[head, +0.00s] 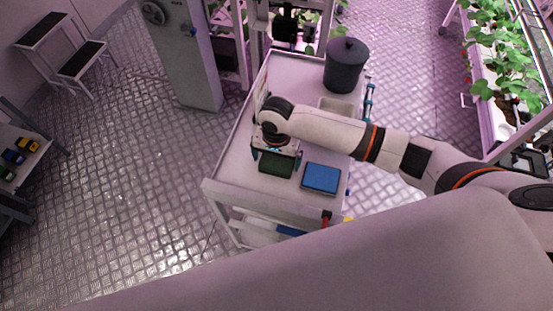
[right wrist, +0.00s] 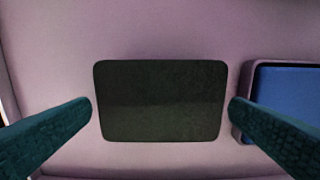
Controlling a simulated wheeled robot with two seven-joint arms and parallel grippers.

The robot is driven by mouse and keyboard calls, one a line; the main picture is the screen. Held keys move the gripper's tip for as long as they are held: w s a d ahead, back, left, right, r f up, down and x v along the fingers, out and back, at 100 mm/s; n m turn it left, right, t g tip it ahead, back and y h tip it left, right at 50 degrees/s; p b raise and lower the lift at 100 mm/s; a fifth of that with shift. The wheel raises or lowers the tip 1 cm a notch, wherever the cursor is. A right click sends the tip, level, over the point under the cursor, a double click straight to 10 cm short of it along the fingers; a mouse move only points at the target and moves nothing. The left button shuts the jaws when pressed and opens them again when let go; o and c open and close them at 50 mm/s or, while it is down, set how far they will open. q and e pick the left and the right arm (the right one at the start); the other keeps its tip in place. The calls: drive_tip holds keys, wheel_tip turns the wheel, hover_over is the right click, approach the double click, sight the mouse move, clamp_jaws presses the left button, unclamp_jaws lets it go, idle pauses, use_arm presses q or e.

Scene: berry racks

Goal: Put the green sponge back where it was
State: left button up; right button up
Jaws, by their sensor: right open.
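The green sponge (head: 276,165) is a dark green block lying on the white cart top (head: 225,172), left of a blue tray. In the right wrist view the sponge (right wrist: 161,101) lies flat in the middle, between the two teal fingers. My right gripper (head: 274,160) is over the sponge and points down. Its fingers (right wrist: 160,112) are open, one on each side of the sponge, with a small gap showing on both sides. I cannot tell how far above the cart top the fingertips are. My left gripper is not in view.
The blue tray (head: 321,178) is close on the right of the sponge; it also shows in the right wrist view (right wrist: 285,98). A dark lidded pot (head: 345,66) and a beige container (head: 337,107) stand farther back on the cart. Plant racks (head: 497,70) stand at the right.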

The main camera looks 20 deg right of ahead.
sight(276, 163)
wheel_tip(276, 163, up, 11)
drive_tip(key=shift+b, duration=0.3)
idle(0.5)
